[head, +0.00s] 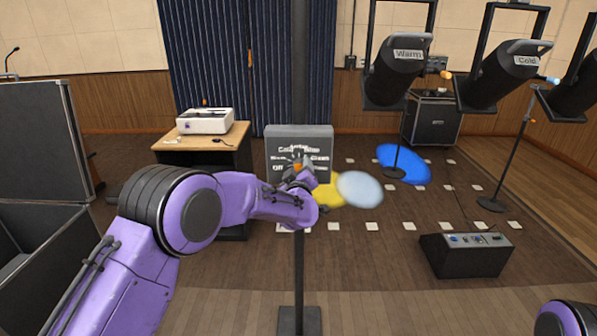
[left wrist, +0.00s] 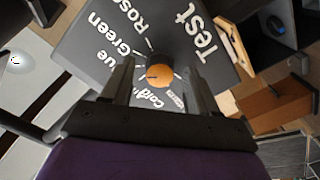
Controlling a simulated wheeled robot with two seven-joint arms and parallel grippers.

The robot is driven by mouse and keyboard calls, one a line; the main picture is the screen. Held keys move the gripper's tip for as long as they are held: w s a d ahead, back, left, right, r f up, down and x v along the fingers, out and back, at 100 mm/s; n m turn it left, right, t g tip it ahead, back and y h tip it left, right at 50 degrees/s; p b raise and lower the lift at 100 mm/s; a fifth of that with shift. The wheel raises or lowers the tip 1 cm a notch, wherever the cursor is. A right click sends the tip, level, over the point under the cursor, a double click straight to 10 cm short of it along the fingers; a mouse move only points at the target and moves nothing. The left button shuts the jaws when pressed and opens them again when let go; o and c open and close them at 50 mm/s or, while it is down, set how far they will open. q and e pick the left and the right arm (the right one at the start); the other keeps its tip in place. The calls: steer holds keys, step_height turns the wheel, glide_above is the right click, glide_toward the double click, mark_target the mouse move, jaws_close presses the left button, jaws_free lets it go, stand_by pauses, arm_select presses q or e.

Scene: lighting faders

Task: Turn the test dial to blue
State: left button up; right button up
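The test dial is an orange knob (left wrist: 155,74) on the face of a dark grey box (head: 300,135) on a post. White words ring the knob in the left wrist view: Test, Rose, Green, a partly hidden Blue, Cold and a partly covered word. I cannot tell clearly which word the knob points to. My left gripper (left wrist: 158,76) is open, its two dark fingers apart with the knob between them in the picture. I cannot tell whether they touch it. In the head view my left arm hides the lower box. My right gripper is out of view.
Blue (head: 405,165), yellow (head: 329,191) and pale (head: 359,189) light patches lie on the floor. Lamps marked Warm (head: 398,70) and Cold (head: 505,75) hang at the right. A black control box (head: 465,258) sits on the floor. A wooden desk (head: 180,143) stands behind at left.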

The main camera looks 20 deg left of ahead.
arm_select(q)
steer(key=shift+s, duration=0.1)
steer(key=b+v, duration=0.3)
steer(key=v, duration=0.7)
steer(key=shift+s, duration=0.2)
steer(key=shift+d, duration=0.1)
